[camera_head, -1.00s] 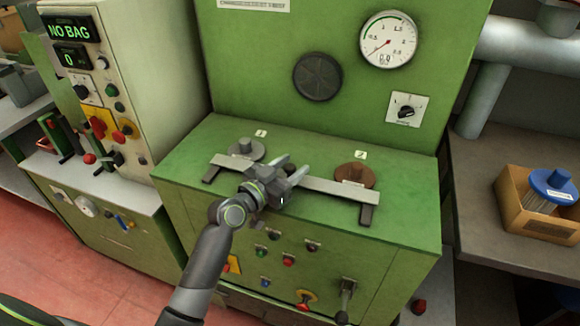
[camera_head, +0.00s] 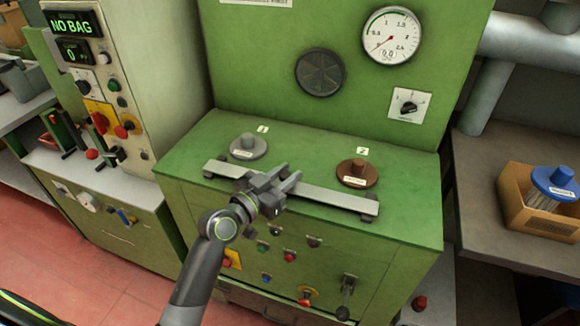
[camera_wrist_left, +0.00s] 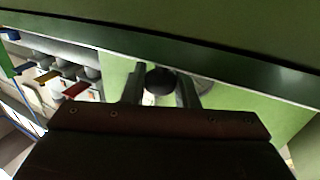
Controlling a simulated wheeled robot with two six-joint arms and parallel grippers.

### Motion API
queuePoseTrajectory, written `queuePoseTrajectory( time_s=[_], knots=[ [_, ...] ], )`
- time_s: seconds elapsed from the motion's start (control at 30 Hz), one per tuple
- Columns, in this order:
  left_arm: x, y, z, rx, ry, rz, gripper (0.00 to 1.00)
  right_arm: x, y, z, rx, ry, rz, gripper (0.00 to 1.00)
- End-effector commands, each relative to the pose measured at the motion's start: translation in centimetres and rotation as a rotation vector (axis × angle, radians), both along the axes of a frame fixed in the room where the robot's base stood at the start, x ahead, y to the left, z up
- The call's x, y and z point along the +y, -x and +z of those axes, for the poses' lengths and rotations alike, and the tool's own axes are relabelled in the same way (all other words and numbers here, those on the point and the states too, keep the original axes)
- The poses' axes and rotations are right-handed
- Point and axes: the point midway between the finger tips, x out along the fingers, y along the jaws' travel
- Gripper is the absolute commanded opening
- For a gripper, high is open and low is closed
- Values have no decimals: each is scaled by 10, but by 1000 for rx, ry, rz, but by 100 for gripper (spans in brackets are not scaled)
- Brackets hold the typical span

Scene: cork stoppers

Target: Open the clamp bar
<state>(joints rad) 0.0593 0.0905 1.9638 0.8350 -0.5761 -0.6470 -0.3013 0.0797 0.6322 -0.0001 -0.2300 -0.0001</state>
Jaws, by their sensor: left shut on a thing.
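The clamp bar (camera_head: 325,199) is a long grey flat bar at the front of the green machine's top (camera_head: 310,152). It lies in front of two knobbed discs, a grey one (camera_head: 248,148) at label 1 and a brown one (camera_head: 358,174) at label 2. My left gripper (camera_head: 289,178) is over the middle of the bar and shut on it, covering that part. In the left wrist view, a dark round knob (camera_wrist_left: 160,80) shows between the two fingers; its join to the bar is hidden. My right gripper is in neither view.
A green back panel with a pressure gauge (camera_head: 390,36) rises behind the top. Buttons and a lever (camera_head: 347,290) are on the front face. A bench with a cardboard box (camera_head: 535,203) stands right. A control cabinet (camera_head: 125,75) stands left.

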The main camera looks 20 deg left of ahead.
Motion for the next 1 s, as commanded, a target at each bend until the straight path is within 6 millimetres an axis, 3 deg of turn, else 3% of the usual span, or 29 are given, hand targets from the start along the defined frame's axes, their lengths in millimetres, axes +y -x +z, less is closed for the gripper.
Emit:
queuePoseTrajectory(
  time_s=[0.3, 0.33, 0.47, 0.77, 1.0],
  knots=[
    [0, 2, 0, 0, -1, 0, 0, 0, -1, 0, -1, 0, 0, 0],
    [0, 2, 0, 0, -1, 0, 31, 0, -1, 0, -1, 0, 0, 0],
    [0, 2, 1, 0, -1, 0, 45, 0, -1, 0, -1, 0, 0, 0],
    [1, 4, 0, -1, -2, 1, 45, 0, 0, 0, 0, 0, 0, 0],
    [15, 33, -2, 1, -5, 1, 45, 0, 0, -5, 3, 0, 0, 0]
  ],
)
